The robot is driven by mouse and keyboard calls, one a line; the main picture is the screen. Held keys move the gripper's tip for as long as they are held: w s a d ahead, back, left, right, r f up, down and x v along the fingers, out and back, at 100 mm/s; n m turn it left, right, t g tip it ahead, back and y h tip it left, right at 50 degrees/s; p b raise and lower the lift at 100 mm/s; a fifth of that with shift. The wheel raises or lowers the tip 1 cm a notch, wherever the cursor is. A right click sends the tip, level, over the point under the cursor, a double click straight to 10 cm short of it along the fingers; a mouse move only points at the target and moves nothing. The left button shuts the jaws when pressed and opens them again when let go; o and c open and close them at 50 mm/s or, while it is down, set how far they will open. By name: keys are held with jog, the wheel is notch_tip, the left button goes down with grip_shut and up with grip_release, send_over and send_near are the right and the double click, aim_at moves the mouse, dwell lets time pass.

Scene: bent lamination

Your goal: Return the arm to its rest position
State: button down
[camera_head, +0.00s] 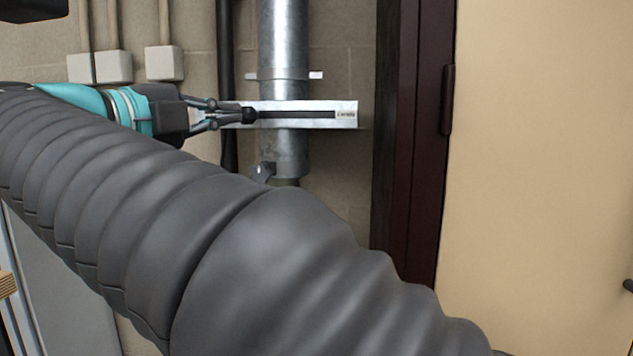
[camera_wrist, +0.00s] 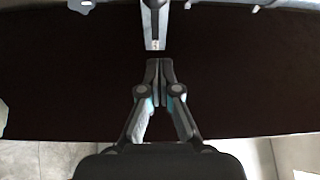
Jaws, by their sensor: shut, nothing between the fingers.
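My arm runs across the head view from the lower right to the upper left. My gripper (camera_head: 250,115) is at the upper left, pointing right. Its fingertips overlap the left part of a metal plate in the picture; whether they touch it I cannot tell. The wrist view shows my gripper (camera_wrist: 159,65) with both fingers together and nothing between them. The plate (camera_head: 347,107) is pale, with a dark lengthwise strip and a small label at its right end. In the wrist view a pale narrow piece (camera_wrist: 154,20) lies just beyond the fingertips.
A vertical metal pipe (camera_head: 285,40) stands behind the plate against a block wall. A thin black pipe (camera_head: 227,60) runs left of it. Pale wall boxes (camera_head: 113,67) are at upper left. A dark red frame (camera_head: 420,140) and a beige panel (camera_head: 540,140) fill the right side.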

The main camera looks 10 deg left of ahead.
jog(key=a+f+n+t+y, duration=0.1)
jog(key=a+n+t+y, duration=0.2)
jog(key=a+n+y, duration=1.55)
jog(key=s+d+f+n+g+y, duration=0.1)
jog(key=d+f+n+g+y, duration=0.1)
jog(key=f+n+g, duration=0.5)
jog(key=s+d+f+n+g+y, duration=0.1)
jog(key=s+f+n+g+y, duration=0.15)
jog(key=f, duration=0.75)
jog(key=s+d+f+g+h, duration=0.2)
jog(key=d+f+h, duration=0.3)
jog(key=d+f, duration=0.65)
jog(key=s+d+f+g+h, duration=0.3)
jog(key=d+f, duration=0.5)
jog(key=d, duration=0.7)
jog(key=s+d+f+m+h, duration=0.2)
jog(key=d+h, duration=0.1)
jog(key=d, duration=0.8)
jog(key=s+d+f+m+t+h, duration=0.1)
jog(key=s+d+f+m+h, duration=0.1)
jog(key=d, duration=0.9)
jog(key=shift+s+d+f+m+h, duration=0.15)
jog(key=shift+s+f+m+h, duration=0.3)
jog(key=shift+s+f, duration=0.2)
